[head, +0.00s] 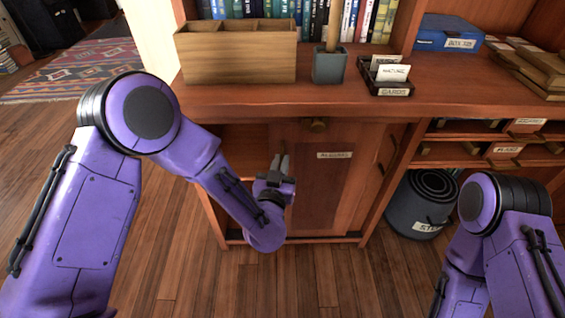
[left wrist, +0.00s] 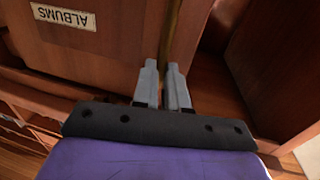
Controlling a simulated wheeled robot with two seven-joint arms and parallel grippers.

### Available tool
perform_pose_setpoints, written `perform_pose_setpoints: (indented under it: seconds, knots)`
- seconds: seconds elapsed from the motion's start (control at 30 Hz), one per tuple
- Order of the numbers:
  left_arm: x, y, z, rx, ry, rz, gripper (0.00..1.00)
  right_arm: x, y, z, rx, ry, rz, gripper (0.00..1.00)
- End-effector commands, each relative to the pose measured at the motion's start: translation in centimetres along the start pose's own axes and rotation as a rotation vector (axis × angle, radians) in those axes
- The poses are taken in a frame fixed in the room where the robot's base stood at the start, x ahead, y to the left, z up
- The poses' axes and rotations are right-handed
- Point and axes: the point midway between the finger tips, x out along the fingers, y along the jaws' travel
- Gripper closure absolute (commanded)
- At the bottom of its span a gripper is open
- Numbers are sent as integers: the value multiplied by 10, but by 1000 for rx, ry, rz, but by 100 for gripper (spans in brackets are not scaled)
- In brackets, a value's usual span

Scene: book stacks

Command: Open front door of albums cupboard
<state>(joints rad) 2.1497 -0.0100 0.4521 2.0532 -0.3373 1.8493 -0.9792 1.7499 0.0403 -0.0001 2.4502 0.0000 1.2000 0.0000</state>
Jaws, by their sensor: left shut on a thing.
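The albums cupboard (head: 375,195) is under the counter, with a wooden front door (head: 335,195) bearing an "ALBUMS" label (head: 334,155). In the left wrist view the label (left wrist: 63,17) appears upside down on the door (left wrist: 100,45). My left gripper (head: 282,165) is at the door's left side, with its fingers (left wrist: 164,80) shut on an upright brass handle (left wrist: 172,35). The handle is mostly hidden by the gripper in the head view. An open, dark space (head: 240,148) shows left of the door. My right gripper is out of view.
The counter (head: 240,100) above holds a wooden box (head: 235,55), a grey pot (head: 329,66), a card tray (head: 388,78) and a blue box (head: 447,34). A dark bin (head: 420,205) stands right of the cupboard. The floor (head: 190,270) in front is clear.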

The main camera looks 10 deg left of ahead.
Motion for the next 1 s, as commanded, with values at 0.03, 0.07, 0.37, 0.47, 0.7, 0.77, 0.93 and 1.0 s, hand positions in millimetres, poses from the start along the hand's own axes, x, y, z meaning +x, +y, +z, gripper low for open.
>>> perform_pose_setpoints:
  seconds: [0.03, 0.07, 0.37, 0.47, 0.7, 0.77, 0.93, 1.0]
  knots:
    - [-1, 1, 0, 1, -2, -3, 100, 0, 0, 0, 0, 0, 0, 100]
    - [-1, 1, 1, 1, -2, -6, 100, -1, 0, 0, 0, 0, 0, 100]
    - [0, 1, 1, 0, -3, -10, 100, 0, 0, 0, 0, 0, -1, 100]
    - [0, 2, 1, -1, -2, -9, 100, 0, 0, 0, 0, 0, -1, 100]
    - [0, 2, 0, -1, -1, -9, 62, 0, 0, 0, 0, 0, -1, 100]
    - [0, 2, 0, -1, -1, -10, 62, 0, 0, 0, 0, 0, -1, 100]
    - [-11, 3, 0, 1, -3, -6, 62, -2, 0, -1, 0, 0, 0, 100]
    - [-24, 3, 0, 2, -3, -4, 62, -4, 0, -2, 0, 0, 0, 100]
